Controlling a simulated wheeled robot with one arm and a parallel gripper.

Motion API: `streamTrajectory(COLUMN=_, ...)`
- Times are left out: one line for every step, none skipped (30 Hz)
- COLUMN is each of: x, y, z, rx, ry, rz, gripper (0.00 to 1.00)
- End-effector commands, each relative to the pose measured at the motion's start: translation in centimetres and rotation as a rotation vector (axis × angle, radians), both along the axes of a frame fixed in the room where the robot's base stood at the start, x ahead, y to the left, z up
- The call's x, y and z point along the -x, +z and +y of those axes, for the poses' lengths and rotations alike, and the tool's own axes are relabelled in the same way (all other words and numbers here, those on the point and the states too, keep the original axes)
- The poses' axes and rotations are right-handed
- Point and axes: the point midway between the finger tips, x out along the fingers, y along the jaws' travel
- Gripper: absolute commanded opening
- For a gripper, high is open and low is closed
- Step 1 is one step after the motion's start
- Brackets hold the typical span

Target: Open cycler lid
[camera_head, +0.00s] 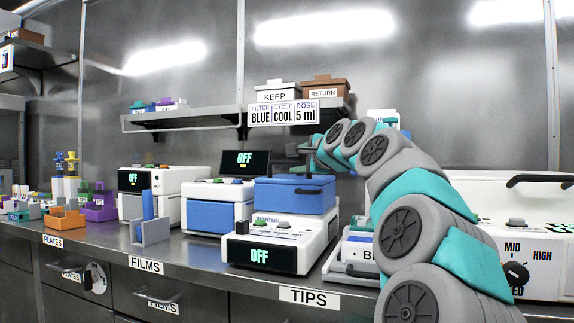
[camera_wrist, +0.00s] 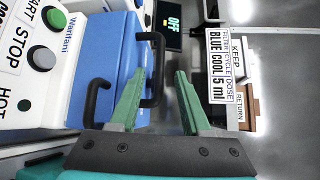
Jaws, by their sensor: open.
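The cycler (camera_head: 262,255) is a white machine with a green OFF display on the counter, and its blue lid (camera_head: 285,198) looks shut. In the wrist view the blue lid (camera_wrist: 112,45) carries a dark handle bar (camera_wrist: 157,62) and another dark handle (camera_wrist: 93,100) nearer its front side. My gripper (camera_head: 308,150) is above the lid in the head view. In the wrist view my gripper (camera_wrist: 160,72) is open with green fingers, the left one overlapping the handle bar. I cannot tell whether it touches. Nothing is held between the fingers.
Another white machine with a blue front (camera_head: 207,217) stands left of the cycler. A shelf (camera_head: 185,122) on the wall holds KEEP (camera_head: 274,96) and RETURN (camera_head: 324,91) boxes above. A large white machine with a dial (camera_head: 530,240) stands at the right.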

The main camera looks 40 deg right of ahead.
Motion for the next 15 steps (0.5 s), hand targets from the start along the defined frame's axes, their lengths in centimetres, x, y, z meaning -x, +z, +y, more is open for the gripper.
streamTrajectory(x=-0.6, y=-0.1, z=-0.1, rx=0.001, ry=0.001, rz=0.0, gripper=0.47)
streamTrajectory(x=-1.0, y=-0.1, z=-0.2, rx=0.001, ry=0.001, rz=0.0, gripper=0.47)
streamTrajectory(x=-1.5, y=-0.2, z=-0.3, rx=0.001, ry=0.001, rz=0.0, gripper=0.47)
streamTrajectory(x=-1.9, y=-0.3, z=-0.4, rx=0.001, ry=0.002, rz=0.001, gripper=0.47)
streamTrajectory(x=-2.3, y=-0.5, z=-0.5, rx=0.0, ry=0.003, rz=0.003, gripper=0.47)
streamTrajectory(x=-2.9, y=-0.6, z=-0.6, rx=0.0, ry=0.002, rz=0.005, gripper=0.47)
streamTrajectory(x=-3.3, y=-0.7, z=-0.7, rx=0.0, ry=0.002, rz=0.005, gripper=0.47)
streamTrajectory(x=-3.6, y=-0.7, z=-0.8, rx=0.001, ry=0.002, rz=0.004, gripper=0.47)
streamTrajectory(x=-4.0, y=-0.6, z=-0.9, rx=0.001, ry=0.002, rz=0.002, gripper=0.47)
streamTrajectory(x=-4.3, y=-0.6, z=-1.0, rx=0.002, ry=0.001, rz=0.001, gripper=0.47)
streamTrajectory(x=-4.5, y=-0.6, z=-1.1, rx=0.002, ry=0.001, rz=0.001, gripper=0.47)
streamTrajectory(x=-4.9, y=-0.7, z=-1.1, rx=0.001, ry=0.003, rz=0.003, gripper=0.47)
streamTrajectory(x=-5.2, y=-0.8, z=-1.2, rx=0.001, ry=0.003, rz=0.004, gripper=0.47)
streamTrajectory(x=-5.4, y=-0.9, z=-1.2, rx=0.0, ry=0.003, rz=0.005, gripper=0.47)
streamTrajectory(x=-5.6, y=-0.9, z=-1.2, rx=0.0, ry=0.004, rz=0.005, gripper=0.47)
